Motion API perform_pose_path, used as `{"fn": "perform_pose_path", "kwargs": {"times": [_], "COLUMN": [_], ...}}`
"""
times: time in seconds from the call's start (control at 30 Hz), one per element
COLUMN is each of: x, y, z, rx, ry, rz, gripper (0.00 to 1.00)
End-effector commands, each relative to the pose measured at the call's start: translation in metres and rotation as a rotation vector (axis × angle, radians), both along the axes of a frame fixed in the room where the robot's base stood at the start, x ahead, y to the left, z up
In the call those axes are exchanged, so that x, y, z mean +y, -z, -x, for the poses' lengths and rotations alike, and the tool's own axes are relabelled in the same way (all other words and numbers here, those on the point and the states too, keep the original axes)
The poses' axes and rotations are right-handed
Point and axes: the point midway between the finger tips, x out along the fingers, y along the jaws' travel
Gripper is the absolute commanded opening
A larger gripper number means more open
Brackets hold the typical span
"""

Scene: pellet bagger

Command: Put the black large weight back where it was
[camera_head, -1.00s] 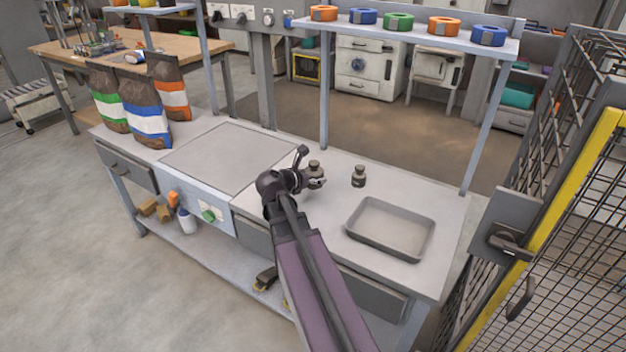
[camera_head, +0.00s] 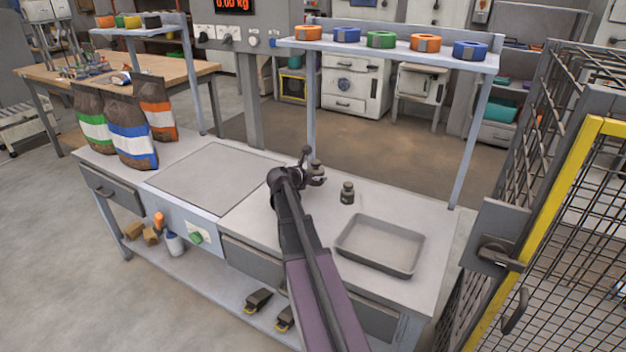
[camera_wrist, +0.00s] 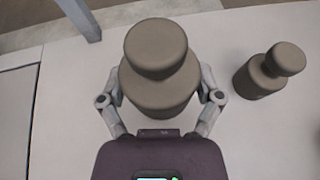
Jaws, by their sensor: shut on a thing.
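My gripper (camera_wrist: 160,92) is shut on a large dark weight (camera_wrist: 158,80) with a knobbed top, one finger on each side of its body. The weight is upright; I cannot tell whether its base touches the bench top. In the head view, my gripper (camera_head: 309,178) is over the bench between the flat scale plate and a smaller weight, and the held weight (camera_head: 316,167) is partly hidden by it. The smaller dark weight (camera_head: 347,192) stands upright to the right, apart from my gripper. It also shows in the wrist view (camera_wrist: 262,80).
A shallow grey tray (camera_head: 381,245) lies on the bench to the right. The scale plate (camera_head: 215,178) is empty. Several bags (camera_head: 130,130) stand at the left end. A shelf post (camera_head: 311,110) rises behind my gripper. A yellow-framed mesh cage (camera_head: 570,230) is at right.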

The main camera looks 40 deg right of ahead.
Motion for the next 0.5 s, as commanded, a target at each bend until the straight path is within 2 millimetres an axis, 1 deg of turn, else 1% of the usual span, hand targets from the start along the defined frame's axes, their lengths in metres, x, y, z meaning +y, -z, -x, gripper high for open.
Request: {"fn": "perform_pose_path", "kwargs": {"times": [0.33, 0.5], "x": [-0.0004, -0.0003], "y": [-0.0003, 0.0051], "z": [-0.0002, -0.0002], "rx": [0.001, 0.001], "ry": [-0.002, -0.002], "rz": [0.002, 0.002], "gripper": [0.23, 0.23]}}
